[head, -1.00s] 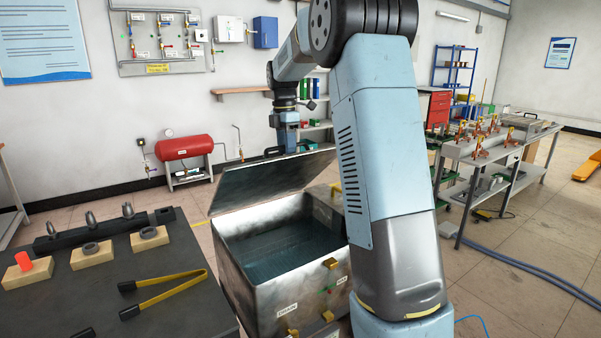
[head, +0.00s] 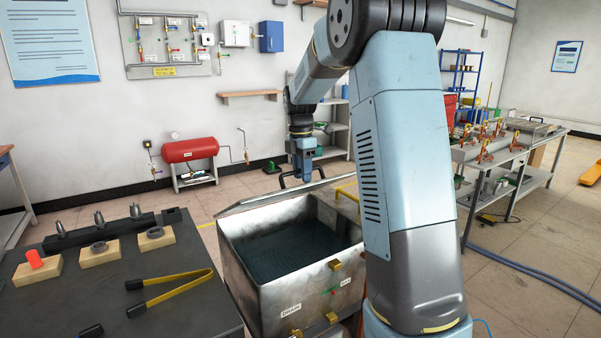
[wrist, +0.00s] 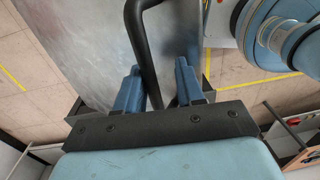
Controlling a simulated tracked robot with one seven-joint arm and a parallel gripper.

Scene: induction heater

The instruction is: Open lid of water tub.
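The water tub (head: 300,290) is a worn metal box with dark water inside, in the middle of the head view. Its lid (head: 262,201) is swung back at the far side and shows nearly edge-on. A dark bar handle (head: 290,186) stands on the lid; in the wrist view the handle (wrist: 142,40) runs down between my fingers. My gripper (head: 303,178) points down at the handle. In the wrist view my gripper (wrist: 158,72) has its fingers apart, with a gap between the bar and the right finger. The lid's metal face (wrist: 75,40) fills the upper left there.
A dark table (head: 130,290) with yellow-handled tongs (head: 175,293) and rings on wooden blocks stands left of the tub. A red tank (head: 190,150) is by the back wall. A bench (head: 510,150) stands at right. Floor behind the tub is open.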

